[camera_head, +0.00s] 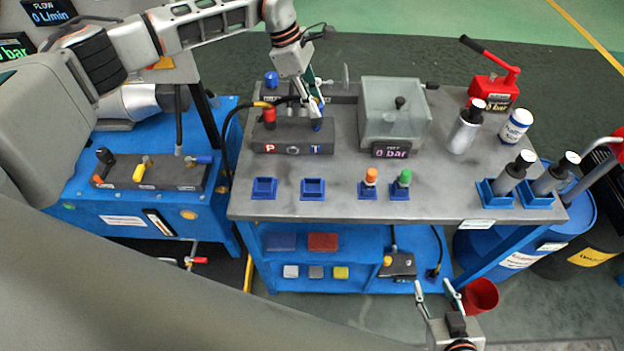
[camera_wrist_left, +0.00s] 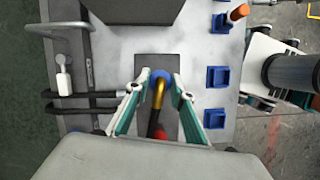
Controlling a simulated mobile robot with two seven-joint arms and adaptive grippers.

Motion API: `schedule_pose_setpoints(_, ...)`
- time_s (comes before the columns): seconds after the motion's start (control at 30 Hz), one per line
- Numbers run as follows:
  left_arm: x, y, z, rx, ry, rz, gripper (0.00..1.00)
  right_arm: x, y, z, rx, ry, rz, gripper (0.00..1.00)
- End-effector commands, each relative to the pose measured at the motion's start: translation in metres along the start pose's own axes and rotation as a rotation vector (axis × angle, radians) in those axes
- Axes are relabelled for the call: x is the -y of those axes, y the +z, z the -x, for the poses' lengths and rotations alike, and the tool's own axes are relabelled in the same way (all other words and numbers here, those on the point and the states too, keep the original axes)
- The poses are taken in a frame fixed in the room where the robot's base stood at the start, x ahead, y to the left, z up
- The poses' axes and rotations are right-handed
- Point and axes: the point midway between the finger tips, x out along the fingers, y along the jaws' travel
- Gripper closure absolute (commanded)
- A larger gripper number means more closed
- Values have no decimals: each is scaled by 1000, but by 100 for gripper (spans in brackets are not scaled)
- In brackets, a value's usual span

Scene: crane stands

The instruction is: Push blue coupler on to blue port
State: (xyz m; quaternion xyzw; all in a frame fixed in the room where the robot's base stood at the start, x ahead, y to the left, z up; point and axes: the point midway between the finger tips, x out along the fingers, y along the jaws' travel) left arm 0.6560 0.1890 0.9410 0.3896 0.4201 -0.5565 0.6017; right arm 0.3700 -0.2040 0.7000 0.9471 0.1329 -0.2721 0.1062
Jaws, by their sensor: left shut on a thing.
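My left gripper (camera_head: 315,108) reaches down from above to the T end of the grey port block (camera_head: 265,136) on the bench. It is shut on the blue coupler (camera_head: 316,126). In the left wrist view the blue coupler (camera_wrist_left: 161,76) sits between the fingertips (camera_wrist_left: 158,84), with a yellow-sleeved hose (camera_wrist_left: 159,95) running from it. The blue port under it is hidden, so I cannot tell whether the coupler is seated. A red coupler (camera_head: 269,117) stands at the P end. My right gripper (camera_head: 439,290) is open and empty, low in front of the bench.
A clear box (camera_head: 395,105) with a pressure display stands right of the block. Two empty blue holders (camera_head: 264,188) and orange (camera_head: 370,178) and green (camera_head: 404,179) capped pieces are in front. A red hand pump (camera_head: 493,90) and bottles (camera_head: 467,130) stand at the right.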

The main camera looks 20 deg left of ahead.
Motion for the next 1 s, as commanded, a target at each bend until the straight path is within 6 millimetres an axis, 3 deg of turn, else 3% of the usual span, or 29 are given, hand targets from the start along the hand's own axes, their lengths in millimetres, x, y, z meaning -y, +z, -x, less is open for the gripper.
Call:
schedule_pose_setpoints(0.77,0,-5,-15,1,-1,1,100,1,6,-3,1,0,0,60)
schedule_pose_setpoints(0.8,0,-5,-15,1,0,1,72,1,6,-3,1,0,0,60)
schedule_pose_setpoints(0.87,0,-5,-14,1,0,1,58,1,6,-3,1,0,0,60)
schedule_pose_setpoints(1.0,0,-5,-14,1,0,0,58,1,5,-3,1,0,0,60)
